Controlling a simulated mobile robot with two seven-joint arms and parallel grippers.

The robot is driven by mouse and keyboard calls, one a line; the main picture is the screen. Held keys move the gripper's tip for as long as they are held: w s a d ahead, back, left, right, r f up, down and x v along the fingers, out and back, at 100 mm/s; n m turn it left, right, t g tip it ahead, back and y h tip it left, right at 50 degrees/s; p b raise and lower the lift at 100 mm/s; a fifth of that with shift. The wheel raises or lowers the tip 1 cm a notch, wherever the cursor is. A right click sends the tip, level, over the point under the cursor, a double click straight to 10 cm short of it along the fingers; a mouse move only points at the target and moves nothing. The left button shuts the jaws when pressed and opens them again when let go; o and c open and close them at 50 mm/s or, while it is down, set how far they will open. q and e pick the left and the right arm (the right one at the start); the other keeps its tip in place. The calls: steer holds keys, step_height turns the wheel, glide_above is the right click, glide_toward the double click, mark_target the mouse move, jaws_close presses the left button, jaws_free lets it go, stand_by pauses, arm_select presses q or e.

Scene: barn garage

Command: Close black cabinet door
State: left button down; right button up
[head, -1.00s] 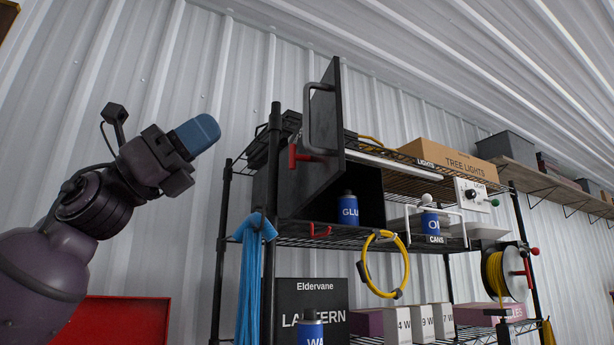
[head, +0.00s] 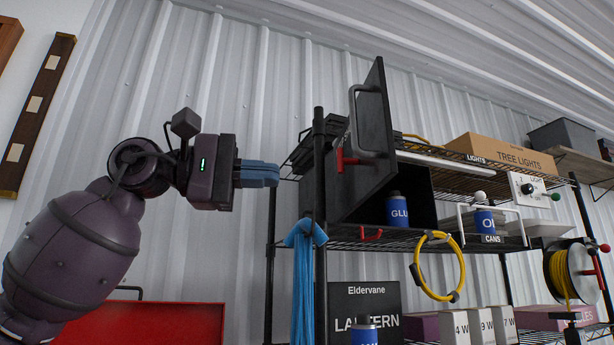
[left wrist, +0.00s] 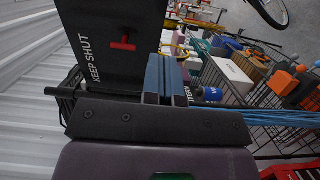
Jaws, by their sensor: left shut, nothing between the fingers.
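The black cabinet door (head: 378,165) stands open on the wire shelf, swung out toward me and seen nearly edge-on. It has a grey bar handle (head: 352,118) and a red latch (head: 344,160). In the left wrist view the door (left wrist: 140,75) fills the upper left, with "KEEP SHUT" lettering and the red latch (left wrist: 123,42). The dark cabinet (head: 420,185) is open behind it, and a blue glue bottle (head: 397,210) stands at its opening. My left gripper (head: 277,173) is shut and empty, pointing right, left of the door and apart from it. My right gripper is out of view.
A shelf post (head: 319,180) and a hanging blue cloth (head: 305,260) stand between my left gripper and the cabinet. A yellow cable loop (head: 438,265) hangs at the right. A red case (head: 150,322) is low at the left.

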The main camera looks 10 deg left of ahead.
arm_select(q)
steer(key=p, duration=0.2)
glide_toward(374, 180)
steer(key=d, duration=0.2)
steer(key=x, duration=0.4)
steer(key=shift+w+d+r+p, duration=0.15)
steer(key=shift+w+d+p, duration=0.05)
steer(key=shift+w+p, duration=0.2)
steer(key=shift+w+d, duration=0.1)
steer(key=shift+d, duration=0.4)
